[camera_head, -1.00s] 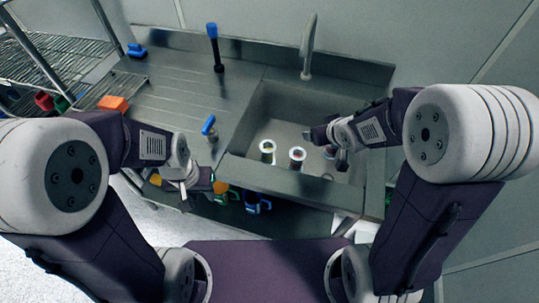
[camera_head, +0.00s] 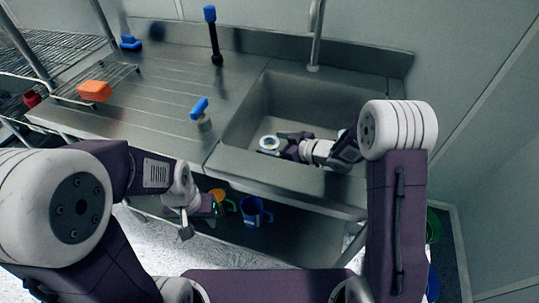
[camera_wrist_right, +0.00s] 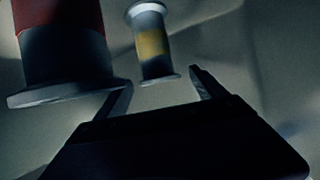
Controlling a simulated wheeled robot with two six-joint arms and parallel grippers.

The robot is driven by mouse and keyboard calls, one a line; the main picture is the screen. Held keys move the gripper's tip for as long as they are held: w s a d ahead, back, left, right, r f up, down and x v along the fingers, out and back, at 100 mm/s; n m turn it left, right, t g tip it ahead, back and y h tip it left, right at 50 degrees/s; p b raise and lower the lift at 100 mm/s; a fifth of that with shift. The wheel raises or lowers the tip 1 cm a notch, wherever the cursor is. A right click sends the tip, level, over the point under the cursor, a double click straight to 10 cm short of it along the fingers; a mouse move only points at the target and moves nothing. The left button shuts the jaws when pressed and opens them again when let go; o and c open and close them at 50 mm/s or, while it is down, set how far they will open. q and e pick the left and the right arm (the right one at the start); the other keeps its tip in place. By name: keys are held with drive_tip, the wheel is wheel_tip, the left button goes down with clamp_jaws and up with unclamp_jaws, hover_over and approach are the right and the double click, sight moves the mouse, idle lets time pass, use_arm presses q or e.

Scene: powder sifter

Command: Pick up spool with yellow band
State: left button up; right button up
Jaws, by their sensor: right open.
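The spool with the yellow band (camera_wrist_right: 151,45) stands upright in the right wrist view, just beyond and between the fingertips of my right gripper (camera_wrist_right: 160,90). That gripper is open and touches nothing that I can see. A larger spool with a red band (camera_wrist_right: 62,50) is close on the left, beside the left finger. In the head view my right gripper (camera_head: 285,142) is low in the sink, by a pale spool rim (camera_head: 269,143); its band colour is unclear there. My left gripper (camera_head: 188,220) hangs in front of the counter; its jaws are too unclear to judge.
The sink (camera_head: 270,98) has steep walls around my right gripper, with a faucet (camera_head: 315,40) behind. A blue-handled item (camera_head: 200,108) stands on the counter left of the sink. An orange block (camera_head: 94,91) lies on a wire rack. Mugs (camera_head: 256,212) are below the counter.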

drive_tip(key=b+x, duration=0.1)
drive_tip(key=x, duration=0.4)
drive_tip(key=shift+w+a, duration=0.1)
drive_tip(key=shift+w, duration=0.05)
drive_tip(key=shift+c, duration=1)
drive_tip(key=c, duration=1.5)
